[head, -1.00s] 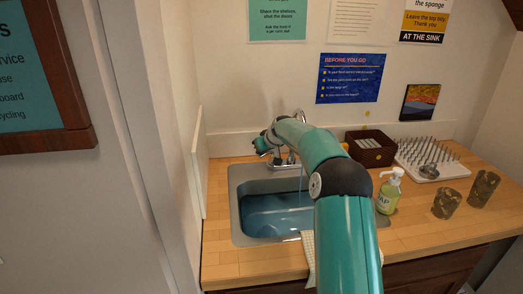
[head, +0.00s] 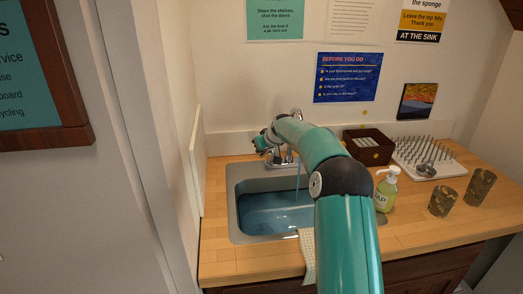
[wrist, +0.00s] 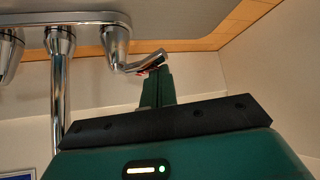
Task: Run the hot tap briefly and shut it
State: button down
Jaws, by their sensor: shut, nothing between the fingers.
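The chrome tap (head: 290,158) stands at the back of the sink (head: 236,205), partly hidden by my arm. A stream of water (head: 298,180) falls from it into the sink, which shows blue water. In the wrist view, the hot tap lever (wrist: 150,64) sticks out from its post and has a red mark beneath it. My gripper (head: 259,145) is at the left side of the tap. In the wrist view my gripper (wrist: 157,84) is shut and empty, its fingertips right beside the lever's end; I cannot tell whether they touch. The spout pipe (wrist: 59,80) and another handle post (wrist: 10,45) also show there.
A soap bottle (head: 386,190) stands right of my arm. A dark box (head: 368,150), a spiked drying rack (head: 428,160) and two brown tumblers (head: 442,201) are further right. A cloth (head: 308,255) hangs over the front edge. A wall panel (head: 196,175) closes the left side.

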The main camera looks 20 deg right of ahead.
jog(key=v, duration=1.3)
jog(key=s+a+r+g+h, duration=0.1)
jog(key=s+a+r, duration=0.2)
jog(key=s+a, duration=0.55)
jog(key=s+a+r+g, duration=0.15)
jog(key=s+a, duration=0.45)
jog(key=s, duration=0.6)
jog(key=s+a+f+m, duration=0.1)
jog(key=s+f, duration=0.2)
jog(key=s, duration=0.9)
jog(key=s+a+f+m, duration=0.1)
jog(key=s+a+f, duration=0.1)
jog(key=s, duration=1)
jog(key=shift+s+f, duration=0.2)
jog(key=shift+f, duration=0.35)
dwell(0.5)
